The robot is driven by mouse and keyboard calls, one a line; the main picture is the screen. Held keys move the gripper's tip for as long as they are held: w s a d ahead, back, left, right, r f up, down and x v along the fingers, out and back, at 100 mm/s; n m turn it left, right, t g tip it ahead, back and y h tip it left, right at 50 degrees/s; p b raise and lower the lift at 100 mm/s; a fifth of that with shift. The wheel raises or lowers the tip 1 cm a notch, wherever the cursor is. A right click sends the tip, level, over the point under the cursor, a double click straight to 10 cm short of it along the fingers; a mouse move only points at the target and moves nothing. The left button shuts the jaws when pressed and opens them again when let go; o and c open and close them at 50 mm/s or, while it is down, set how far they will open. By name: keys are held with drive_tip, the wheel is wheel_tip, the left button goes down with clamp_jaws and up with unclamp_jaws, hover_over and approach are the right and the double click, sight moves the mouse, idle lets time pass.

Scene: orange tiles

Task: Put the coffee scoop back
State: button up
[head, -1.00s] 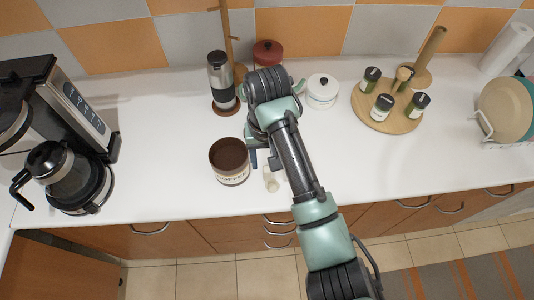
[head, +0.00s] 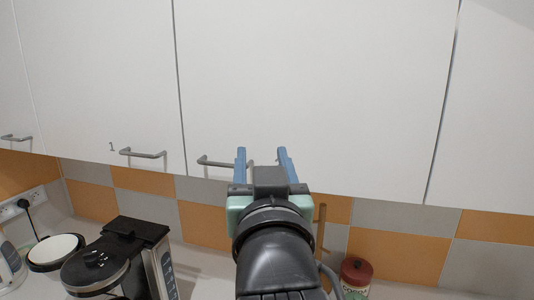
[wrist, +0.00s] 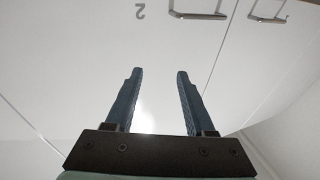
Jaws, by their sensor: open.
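My gripper (head: 263,158) is raised in front of the white wall cabinets, with its two blue fingers apart and nothing between them. It also shows in the wrist view (wrist: 158,75), open and empty, facing a white cabinet door. In the head view a bar handle (head: 222,163) sits just left of the fingers, partly behind them. I cannot tell the exact gap between fingers and door. The coffee scoop and the coffee canister are not in either current view.
Another door, marked "1", has a handle (head: 143,154) to the left. In the wrist view a handle (wrist: 197,15) shows beside a "2". A coffee maker (head: 118,262) stands on the counter below left. A red lidded jar (head: 356,273) stands below right.

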drive_tip(key=s+r+t+h, duration=0.1)
drive_tip(key=s+r+t, duration=0.6)
drive_tip(key=s+r, duration=0.8)
drive_tip(key=shift+d+r+m+t, duration=0.15)
drive_tip(key=shift+d+m+t, duration=0.15)
drive_tip(key=shift+t, duration=0.1)
wheel_tip(320, 180, down, 2)
drive_tip(key=shift+b, duration=0.95)
drive_tip(key=shift+a, duration=0.1)
